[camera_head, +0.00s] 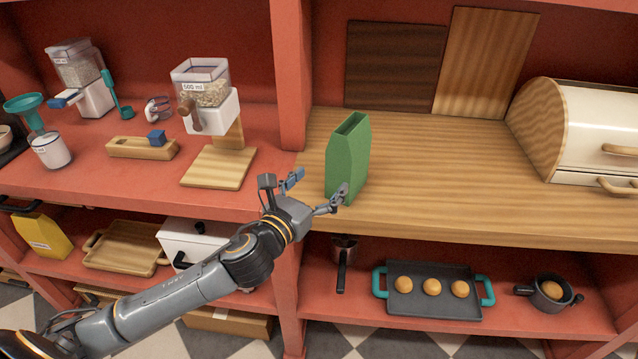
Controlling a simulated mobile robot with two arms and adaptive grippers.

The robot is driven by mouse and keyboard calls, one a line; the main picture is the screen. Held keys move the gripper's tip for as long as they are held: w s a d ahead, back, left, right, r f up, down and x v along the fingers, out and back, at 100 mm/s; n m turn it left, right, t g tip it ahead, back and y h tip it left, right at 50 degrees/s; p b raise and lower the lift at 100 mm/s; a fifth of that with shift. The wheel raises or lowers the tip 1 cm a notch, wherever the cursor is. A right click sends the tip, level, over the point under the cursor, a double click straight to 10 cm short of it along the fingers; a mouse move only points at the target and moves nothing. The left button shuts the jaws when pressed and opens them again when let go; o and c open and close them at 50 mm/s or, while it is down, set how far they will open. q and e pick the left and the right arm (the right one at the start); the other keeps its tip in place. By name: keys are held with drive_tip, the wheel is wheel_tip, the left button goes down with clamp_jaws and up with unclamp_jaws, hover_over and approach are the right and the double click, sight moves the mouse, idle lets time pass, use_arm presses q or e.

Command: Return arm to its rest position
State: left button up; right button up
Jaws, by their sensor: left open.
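My left arm comes in from the lower left. Its gripper (318,190) is open and empty at the front edge of the wooden shelf, just left of and in front of a green canister (348,158). One finger overlaps the canister's lower front in the picture; I cannot tell whether it touches. The canister stands upright on the wooden shelf top (430,190), with a dark opening at its top. My right gripper is not in view.
A red upright post (292,70) stands behind the gripper. On the left shelf are a grain dispenser (207,98) and a wooden block tool (142,149). A bread box (590,130) is at right. Below are a tray (432,305) with buns and a white box (190,243).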

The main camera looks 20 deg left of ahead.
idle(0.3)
use_arm(q)
drive_tip(key=s+f+n+g+y, duration=0.25)
drive_tip(key=s+f+n, duration=0.25)
drive_tip(key=f+n, duration=0.3)
drive_tip(key=s+f+n+g+y, duration=0.1)
drive_tip(key=s+f+n+g, duration=0.35)
drive_tip(key=n, duration=0.55)
drive_tip(key=s+d+f+n+g+h, duration=0.1)
drive_tip(key=s+f+n+g, duration=0.35)
drive_tip(key=s+n, duration=0.5)
drive_tip(key=s+d+f+n+g+h, duration=0.1)
drive_tip(key=s+f+n+g, duration=0.2)
drive_tip(key=s+f+n, duration=0.45)
drive_tip(key=s+f, duration=0.2)
drive_tip(key=f, duration=0.9)
drive_tip(key=s+f, duration=0.2)
drive_tip(key=f, duration=1)
drive_tip(key=s+a+f+g, duration=0.2)
drive_tip(key=s+a+f, duration=0.1)
drive_tip(key=s+f, duration=1.4)
drive_tip(key=shift+s+a+f+y, duration=0.2)
drive_tip(key=shift+f+y, duration=0.1)
drive_tip(key=shift+y, duration=0.05)
